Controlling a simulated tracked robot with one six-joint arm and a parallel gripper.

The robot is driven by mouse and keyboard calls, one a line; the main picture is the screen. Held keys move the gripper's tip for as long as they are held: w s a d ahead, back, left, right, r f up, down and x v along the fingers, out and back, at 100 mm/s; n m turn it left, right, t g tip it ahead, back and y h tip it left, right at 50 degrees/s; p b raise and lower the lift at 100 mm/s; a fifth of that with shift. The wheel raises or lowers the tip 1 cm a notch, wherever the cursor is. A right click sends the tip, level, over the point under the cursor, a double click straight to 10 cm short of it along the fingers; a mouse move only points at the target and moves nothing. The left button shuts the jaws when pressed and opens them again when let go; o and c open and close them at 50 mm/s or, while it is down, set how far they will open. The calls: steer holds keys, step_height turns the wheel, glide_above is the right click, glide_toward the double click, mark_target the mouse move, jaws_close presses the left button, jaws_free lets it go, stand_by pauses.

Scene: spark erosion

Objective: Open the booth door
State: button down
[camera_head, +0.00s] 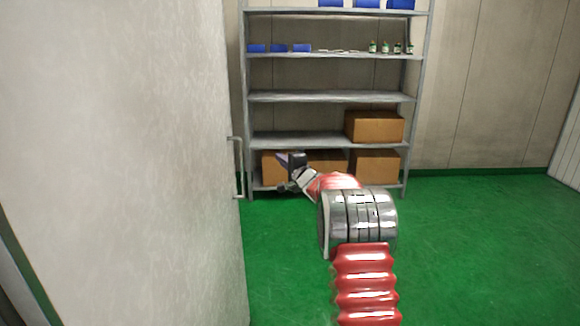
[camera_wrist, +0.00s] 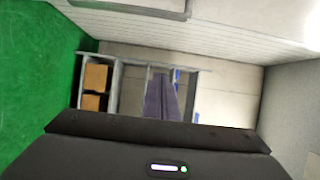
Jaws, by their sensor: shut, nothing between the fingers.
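The booth door (camera_head: 130,160) is a large pale panel filling the left of the head view. A metal bar handle (camera_head: 238,168) stands on it near its right edge. Green floor and the shelf show past that edge, so the door looks swung open, though its frame is mostly out of view. My gripper (camera_head: 284,160) is to the right of the handle in the picture, apart from it and empty. In the wrist view my gripper's fingers (camera_wrist: 161,97) are together, pointing toward a shelf. The handle is not clearly seen in the wrist view.
A grey metal shelf (camera_head: 330,97) stands against the back wall, with cardboard boxes (camera_head: 375,127), blue bins (camera_head: 302,48) and small bottles. It shows in the wrist view too, with boxes (camera_wrist: 95,77). The green floor (camera_head: 470,240) on the right is clear.

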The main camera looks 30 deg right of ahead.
steer(key=s, duration=0.6)
steer(key=shift+d, duration=0.15)
stand_by(0.5)
